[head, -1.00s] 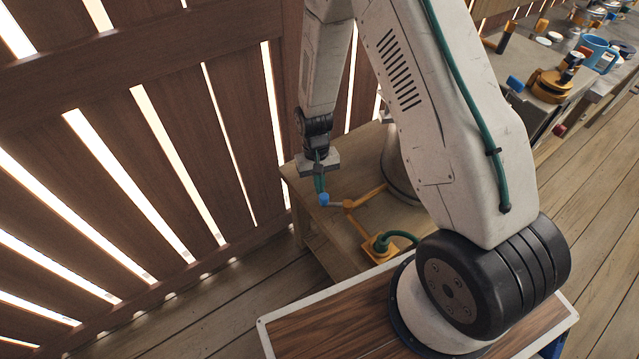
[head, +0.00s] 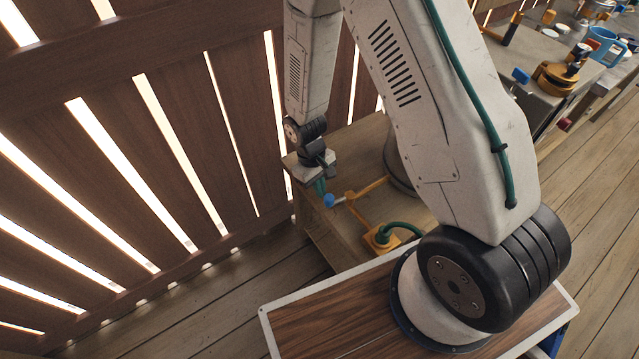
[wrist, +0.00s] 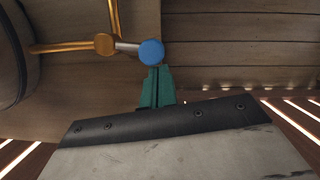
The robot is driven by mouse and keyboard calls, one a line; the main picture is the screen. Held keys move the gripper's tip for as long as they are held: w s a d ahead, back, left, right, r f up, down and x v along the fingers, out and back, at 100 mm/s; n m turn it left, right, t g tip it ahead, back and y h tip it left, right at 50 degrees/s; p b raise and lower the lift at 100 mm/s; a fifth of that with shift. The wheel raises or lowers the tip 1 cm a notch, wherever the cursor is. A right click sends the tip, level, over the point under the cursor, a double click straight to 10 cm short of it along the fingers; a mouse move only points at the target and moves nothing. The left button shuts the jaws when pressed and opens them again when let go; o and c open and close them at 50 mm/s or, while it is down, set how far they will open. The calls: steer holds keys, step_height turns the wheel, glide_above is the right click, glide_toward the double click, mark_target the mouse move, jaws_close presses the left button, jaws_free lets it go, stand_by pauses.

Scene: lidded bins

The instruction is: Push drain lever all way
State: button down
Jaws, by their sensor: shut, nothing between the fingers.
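The drain lever is a short metal rod with a round blue knob (head: 328,200), set on an orange pipe joint (head: 350,196) above a wooden bench. In the wrist view the blue knob (wrist: 151,52) is at the upper middle, with its rod running left to the joint (wrist: 105,44).
A large grey round vessel (head: 398,165) stands behind the orange pipe, partly hidden by my arm. A yellow base (head: 380,238) with a green hose is nearer. A slatted wooden wall (head: 150,150) rises at left. Blue mugs (head: 605,45) stand on a far counter.

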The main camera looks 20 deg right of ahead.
steer(key=shift+s+n, duration=0.3)
stand_by(0.5)
steer(key=w+a+r, duration=0.3)
steer(key=w+r, duration=0.4)
steer(key=r, duration=0.3)
steer(key=s+d+f, duration=0.3)
steer(key=s+f, duration=0.3)
steer(key=f, duration=0.3)
steer(key=shift+s+f, duration=0.25)
steer(key=shift+f, duration=0.15)
